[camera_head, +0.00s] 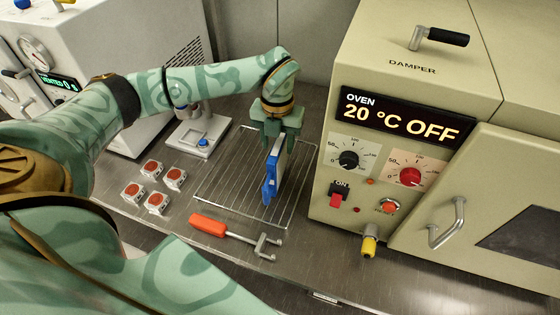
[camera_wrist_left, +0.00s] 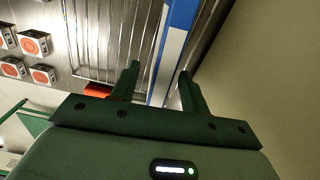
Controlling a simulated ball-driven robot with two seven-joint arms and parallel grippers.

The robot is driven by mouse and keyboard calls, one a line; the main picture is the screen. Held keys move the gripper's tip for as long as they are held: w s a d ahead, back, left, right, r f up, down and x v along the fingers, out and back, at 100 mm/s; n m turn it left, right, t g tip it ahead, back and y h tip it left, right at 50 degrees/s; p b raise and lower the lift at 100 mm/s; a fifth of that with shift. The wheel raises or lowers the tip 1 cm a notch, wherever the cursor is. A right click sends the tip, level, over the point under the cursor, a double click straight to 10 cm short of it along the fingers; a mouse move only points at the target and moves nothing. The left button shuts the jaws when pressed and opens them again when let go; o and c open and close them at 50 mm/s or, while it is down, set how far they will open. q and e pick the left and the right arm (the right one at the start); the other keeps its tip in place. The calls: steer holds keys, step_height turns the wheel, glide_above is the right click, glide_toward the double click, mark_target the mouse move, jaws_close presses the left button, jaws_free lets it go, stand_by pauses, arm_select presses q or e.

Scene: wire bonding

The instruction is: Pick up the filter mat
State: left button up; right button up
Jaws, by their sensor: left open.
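The filter mat (camera_head: 271,178) is a thin panel with a blue edge and a white face, upright on the wire rack in the head view. My left gripper (camera_head: 277,134) is over its upper end, pointing down. In the left wrist view the mat (camera_wrist_left: 172,50) runs between the two spread fingers of the left gripper (camera_wrist_left: 159,72). The jaws are open, with a gap visible at least on the left side. The part of the mat nearest the palm is hidden. My right gripper is not in view.
The wire rack (camera_head: 222,190) lies on the steel bench. The oven (camera_head: 345,215), reading 20 °C OFF, stands close on the right. An orange-handled tool (camera_head: 208,225) lies in front. Several red-topped blocks (camera_head: 155,202) and a small stand (camera_head: 200,142) are on the left.

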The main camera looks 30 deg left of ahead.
arm_select(q)
step_height(320, 180, down, 6)
steer(key=shift+w+d+r+b, duration=0.1)
steer(key=shift+r+b, duration=0.1)
steer(key=shift+b, duration=0.45)
steer(key=shift+r, duration=0.1)
jaws_close()
